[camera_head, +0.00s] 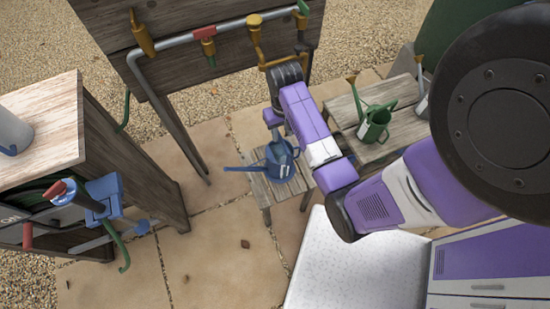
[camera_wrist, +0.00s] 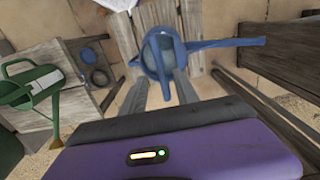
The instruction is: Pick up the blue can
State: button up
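The blue can is a blue watering can (camera_head: 279,163) with a long spout pointing left in the head view. It stands upright on a small wooden stool (camera_head: 262,190). In the wrist view the can (camera_wrist: 158,60) is at top centre, its spout pointing right. My gripper (camera_wrist: 162,82) reaches towards it from above, its two grey fingers spread apart. A blue part of the can, probably its handle, shows between the fingers. I cannot tell whether either finger touches it. In the head view my gripper (camera_head: 274,122) is just above the can, partly hidden by my wrist.
A green watering can (camera_head: 375,125) stands on a wooden bench (camera_head: 345,112) to the right. A wooden post-and-board stand with a pipe (camera_head: 180,42) and taps rises behind. A wooden cabinet (camera_head: 50,110) with a blue pump (camera_head: 100,195) is at left. Paving in front is mostly clear.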

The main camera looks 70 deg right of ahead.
aim_at(281, 150)
jog(key=shift+a+f, duration=0.15)
jog(key=shift+f, duration=1.7)
jog(key=shift+a+f, duration=0.1)
jog(key=shift+f, duration=1.7)
jog(key=shift+f, duration=0.2)
grip_shut()
